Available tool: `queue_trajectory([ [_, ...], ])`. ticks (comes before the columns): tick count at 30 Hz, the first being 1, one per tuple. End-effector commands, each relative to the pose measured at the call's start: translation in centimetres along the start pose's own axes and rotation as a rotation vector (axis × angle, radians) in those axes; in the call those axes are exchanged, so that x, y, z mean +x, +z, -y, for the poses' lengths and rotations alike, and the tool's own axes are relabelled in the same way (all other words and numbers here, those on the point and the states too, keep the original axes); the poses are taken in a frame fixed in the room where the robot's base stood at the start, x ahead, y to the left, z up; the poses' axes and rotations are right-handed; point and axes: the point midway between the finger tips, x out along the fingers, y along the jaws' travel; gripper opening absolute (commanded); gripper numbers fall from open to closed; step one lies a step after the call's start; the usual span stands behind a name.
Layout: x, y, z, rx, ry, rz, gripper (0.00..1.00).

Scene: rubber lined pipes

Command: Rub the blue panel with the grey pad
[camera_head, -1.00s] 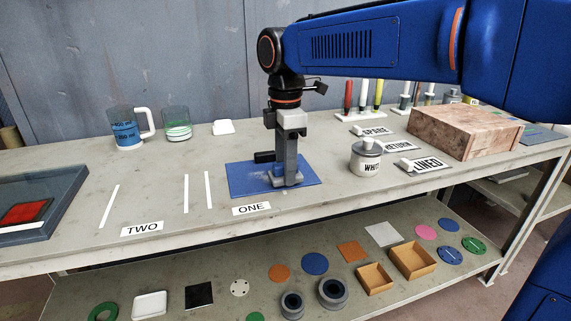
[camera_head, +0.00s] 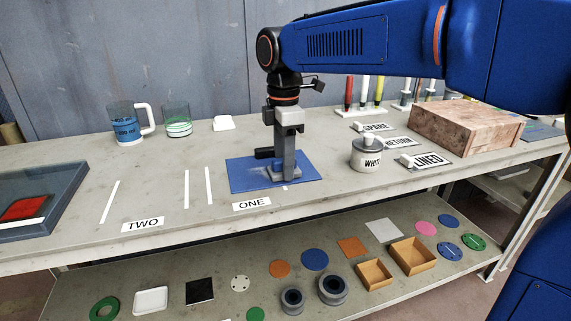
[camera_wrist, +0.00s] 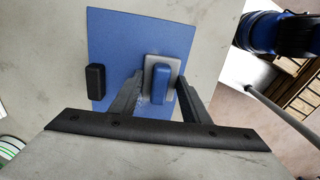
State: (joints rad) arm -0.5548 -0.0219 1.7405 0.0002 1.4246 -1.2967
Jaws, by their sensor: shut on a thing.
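The blue panel (camera_head: 240,178) lies flat on the bench behind the label ONE. It also fills the upper middle of the wrist view (camera_wrist: 125,35). My gripper (camera_head: 284,177) points down over the panel. In the wrist view my gripper (camera_wrist: 160,82) is shut on the blue grip of the grey pad (camera_wrist: 173,62), with a finger on each side. The pad is over the panel's right part in that view and appears to rest on it. In the head view the fingers largely hide the pad. A pale smudge shows on the panel near the fingers.
A black block (camera_wrist: 96,80) is at the panel's left edge in the wrist view. A lidded white pot (camera_head: 366,158) stands right of the panel, with a pinkish box (camera_head: 465,132) beyond. A blue jug (camera_head: 125,130) stands back left. White strips lie left of the panel.

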Motion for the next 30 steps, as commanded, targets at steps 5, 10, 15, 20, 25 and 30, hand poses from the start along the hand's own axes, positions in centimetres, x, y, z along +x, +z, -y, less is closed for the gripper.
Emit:
queue_trajectory([
  [5,-0.1,0.0,-1.4,0.001,0.0,0.0,0.24],
  [10,-0.2,0.1,-2.1,0.001,0.001,0.0,0.24],
  [15,-0.1,0.1,-2.6,0.001,0.001,0.0,0.24],
  [20,0.0,0.1,-3.7,0.002,0.0,0.0,0.24],
  [25,0.1,0.2,-4.9,0.001,0.0,0.0,0.24],
  [30,0.1,0.2,-5.8,0.0,0.001,0.0,0.24],
])
